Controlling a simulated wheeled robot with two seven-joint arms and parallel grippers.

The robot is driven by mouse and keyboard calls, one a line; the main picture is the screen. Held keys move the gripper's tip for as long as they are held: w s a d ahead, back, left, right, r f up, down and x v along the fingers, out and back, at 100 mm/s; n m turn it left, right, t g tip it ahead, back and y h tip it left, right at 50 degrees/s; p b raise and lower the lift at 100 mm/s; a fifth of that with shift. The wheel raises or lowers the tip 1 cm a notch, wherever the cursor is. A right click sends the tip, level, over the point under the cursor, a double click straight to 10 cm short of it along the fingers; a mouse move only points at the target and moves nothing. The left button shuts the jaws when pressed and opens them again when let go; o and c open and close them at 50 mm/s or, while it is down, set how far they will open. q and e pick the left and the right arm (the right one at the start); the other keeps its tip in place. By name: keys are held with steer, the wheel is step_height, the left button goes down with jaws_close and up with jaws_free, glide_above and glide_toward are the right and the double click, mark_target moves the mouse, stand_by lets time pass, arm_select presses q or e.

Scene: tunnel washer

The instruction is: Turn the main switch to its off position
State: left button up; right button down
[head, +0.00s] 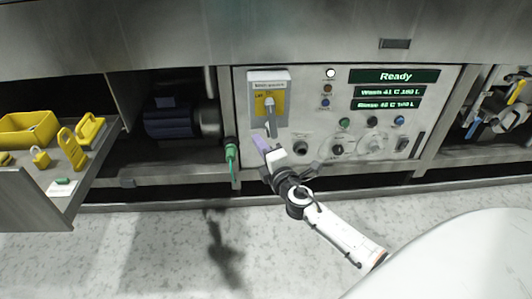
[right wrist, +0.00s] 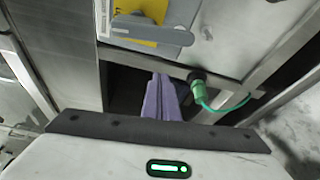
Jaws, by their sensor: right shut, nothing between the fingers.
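The main switch (head: 268,103) is a grey plate with a yellow field on the left of the control panel. Its grey handle (head: 271,122) points down in the head view. In the right wrist view the handle (right wrist: 150,28) lies across the yellow field near the top edge. My right gripper (head: 261,143) has purple fingers, shut and empty, just below the handle. In the right wrist view its fingertips (right wrist: 161,78) are close to the switch plate's lower edge; whether they touch anything I cannot tell. My left gripper is not in view.
The panel has a lit Ready display (head: 395,76) and several knobs and buttons right of the switch. A green connector (head: 230,143) with a cable hangs left of my gripper. An open drawer (head: 30,190) with yellow items is at far left. A motor (head: 170,118) sits in the open bay.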

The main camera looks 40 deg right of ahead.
mark_target(272, 119)
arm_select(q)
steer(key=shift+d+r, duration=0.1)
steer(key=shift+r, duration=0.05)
arm_select(e)
steer(key=d, duration=0.2)
steer(key=w+d, duration=0.1)
steer(key=d, duration=0.1)
steer(key=shift+w+d+r, duration=0.1)
steer(key=shift+w+r, duration=0.05)
arm_select(q)
steer(key=shift+p, duration=0.3)
arm_select(e)
steer(key=shift+r, duration=0.1)
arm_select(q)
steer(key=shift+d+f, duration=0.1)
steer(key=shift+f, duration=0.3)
arm_select(e)
steer(key=shift+d+n, duration=0.15)
steer(key=shift+n, duration=0.25)
arm_select(q)
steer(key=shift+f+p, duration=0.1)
steer(key=shift+p, duration=0.25)
